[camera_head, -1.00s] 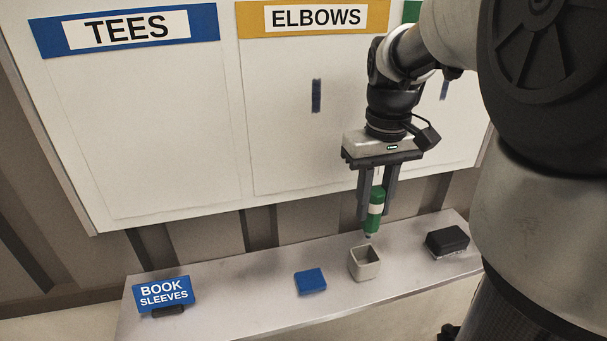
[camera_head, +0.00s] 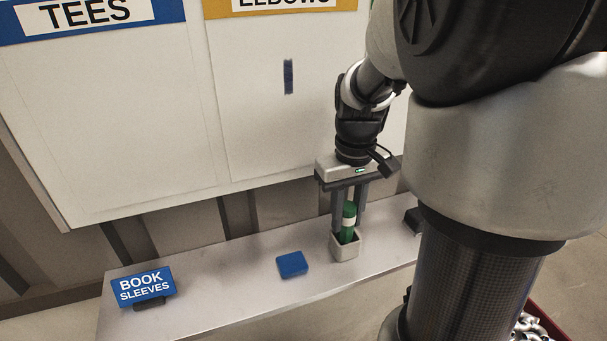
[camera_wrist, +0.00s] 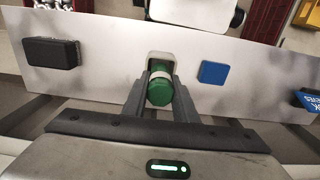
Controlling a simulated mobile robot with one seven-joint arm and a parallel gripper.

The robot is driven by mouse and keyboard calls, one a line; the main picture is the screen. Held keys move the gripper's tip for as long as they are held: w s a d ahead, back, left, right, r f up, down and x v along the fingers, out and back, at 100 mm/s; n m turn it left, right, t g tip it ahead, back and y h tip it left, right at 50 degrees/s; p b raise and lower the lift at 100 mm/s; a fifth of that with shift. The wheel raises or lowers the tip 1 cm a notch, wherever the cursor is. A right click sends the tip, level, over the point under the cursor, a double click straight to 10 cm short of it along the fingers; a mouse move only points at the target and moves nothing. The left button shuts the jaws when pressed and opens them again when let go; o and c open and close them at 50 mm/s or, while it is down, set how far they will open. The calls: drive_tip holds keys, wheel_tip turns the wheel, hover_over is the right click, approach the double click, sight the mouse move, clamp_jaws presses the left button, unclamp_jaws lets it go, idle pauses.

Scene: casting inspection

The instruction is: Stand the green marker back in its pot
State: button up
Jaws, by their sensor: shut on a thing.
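The green marker (camera_head: 348,222) has a white band and stands nearly upright, its lower end inside the square beige pot (camera_head: 345,249) on the shelf. My gripper (camera_head: 348,221) is shut on the marker, with its fingers on either side of it just above the pot. In the wrist view the green marker (camera_wrist: 160,90) sits between the fingers of my gripper (camera_wrist: 160,95). The far rim of the pot (camera_wrist: 161,57) shows behind it. The marker's tip is hidden in the pot, so I cannot tell whether it touches the bottom.
A blue block (camera_head: 292,264) lies on the shelf (camera_head: 225,285) left of the pot. A black eraser-like block (camera_wrist: 53,53) lies on the pot's other side. A blue "BOOK SLEEVES" sign (camera_head: 142,286) stands at the left end. The whiteboard (camera_head: 115,110) rises behind.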

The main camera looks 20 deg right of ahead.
drive_tip(key=shift+f, duration=0.55)
drive_tip(key=shift+f, duration=0.25)
drive_tip(key=o, duration=1)
drive_tip(key=shift+r, duration=0.1)
drive_tip(key=shift+o, duration=0.2)
wheel_tip(320, 180, up, 17)
drive_tip(key=s+a+f+t+p, duration=0.1)
drive_tip(key=s+a+t+p, duration=0.2)
drive_tip(key=s+a, duration=0.7)
drive_tip(key=shift+a+f+t, duration=0.2)
drive_tip(key=shift+a+t, duration=0.15)
drive_tip(key=shift+t, duration=0.95)
